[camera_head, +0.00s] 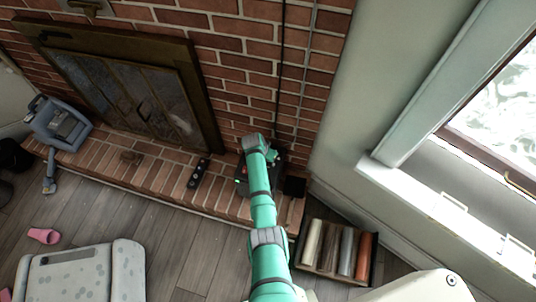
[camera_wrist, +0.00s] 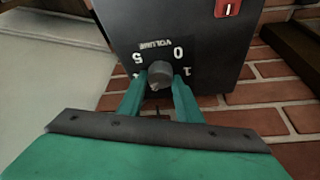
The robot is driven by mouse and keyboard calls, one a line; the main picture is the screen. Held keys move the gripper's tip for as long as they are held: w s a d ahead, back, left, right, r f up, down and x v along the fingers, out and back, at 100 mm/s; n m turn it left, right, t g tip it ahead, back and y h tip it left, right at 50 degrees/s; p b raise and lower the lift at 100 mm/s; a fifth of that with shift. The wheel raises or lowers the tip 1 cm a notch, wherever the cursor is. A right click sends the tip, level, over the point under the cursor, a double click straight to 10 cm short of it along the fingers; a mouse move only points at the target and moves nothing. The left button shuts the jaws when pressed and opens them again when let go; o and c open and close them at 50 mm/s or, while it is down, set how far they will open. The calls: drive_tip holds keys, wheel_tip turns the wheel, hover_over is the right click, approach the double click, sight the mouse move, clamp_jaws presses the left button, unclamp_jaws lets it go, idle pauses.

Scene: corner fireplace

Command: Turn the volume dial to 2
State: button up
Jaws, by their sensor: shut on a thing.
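The volume dial (camera_wrist: 160,72) is a small grey round knob on the front of a dark box (camera_wrist: 125,22). In the wrist view its label VOLUME appears upside down, with 5 at upper left, 0 at upper right and 1 at right. The lower marks are partly hidden by my fingers. My gripper (camera_wrist: 160,82) has its two teal fingers on either side of the dial and is shut on it. I cannot tell which number the dial points to. In the head view my teal arm hides most of the box (camera_head: 271,160) on the brick hearth.
A red switch (camera_wrist: 228,7) sits on the box. In the head view, a dark remote-like object (camera_head: 198,173) lies left of the arm on the hearth (camera_head: 150,170). A crate of rolls (camera_head: 337,249) stands at right by the wall. A fireplace (camera_head: 130,90) is behind.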

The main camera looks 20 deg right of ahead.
drive_tip(key=n, duration=0.1)
drive_tip(key=n+y, duration=0.1)
drive_tip(key=n, duration=0.1)
drive_tip(key=n+t, duration=0.1)
drive_tip(key=shift+s+a+f+n, duration=0.1)
drive_tip(key=shift+s+f+n, duration=0.1)
drive_tip(key=shift+s+n, duration=0.1)
drive_tip(key=n+y, duration=0.1)
drive_tip(key=n, duration=0.1)
drive_tip(key=n+y, duration=0.1)
drive_tip(key=n, duration=0.1)
drive_tip(key=shift+d+n+t, duration=0.2)
drive_tip(key=shift+n+t, duration=0.1)
drive_tip(key=n+y, duration=0.1)
drive_tip(key=n, duration=0.3)
drive_tip(key=shift+d+n+y, duration=0.15)
drive_tip(key=shift+n+y, duration=0.15)
drive_tip(key=shift+y, duration=0.1)
drive_tip(key=shift+d+n+g+y, duration=0.1)
drive_tip(key=shift+n+g+y, duration=0.25)
drive_tip(key=shift+n, duration=0.7)
drive_tip(key=shift+d+n+g+y, duration=0.15)
drive_tip(key=shift+n+y, duration=0.3)
drive_tip(key=shift+n, duration=0.6)
drive_tip(key=o, duration=0.9)
drive_tip(key=shift+o, duration=0.7)
drive_tip(key=shift+w+r, duration=0.1)
drive_tip(key=shift+r, duration=0.15)
